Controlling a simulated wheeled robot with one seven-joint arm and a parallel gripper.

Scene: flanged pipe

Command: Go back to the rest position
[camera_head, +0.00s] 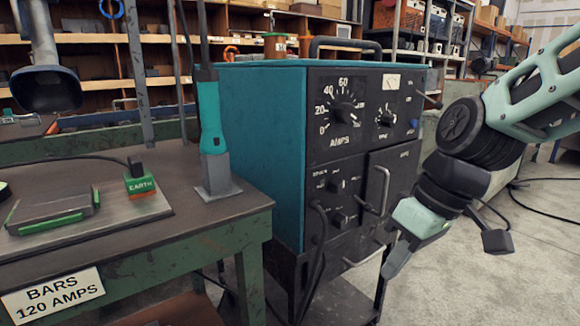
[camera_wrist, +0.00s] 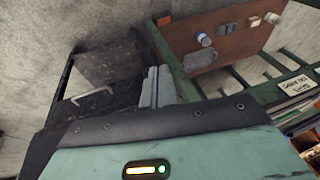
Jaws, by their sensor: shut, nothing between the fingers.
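My gripper (camera_head: 393,264) hangs at the right in the head view, in front of the right part of the teal power unit (camera_head: 262,150). Its fingers point down and to the left. In the wrist view my gripper's grey fingers (camera_wrist: 157,86) stand side by side, shut with nothing between them. Part of the arm runs out of the head view at the upper right.
The green workbench (camera_head: 225,212) at the left holds a teal-handled tool (camera_head: 211,120) in a grey stand, an EARTH block (camera_head: 140,182) and a metal plate (camera_head: 100,220). Shelves (camera_head: 160,48) line the back. Open floor (camera_head: 480,280) lies at the right, with a black cable.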

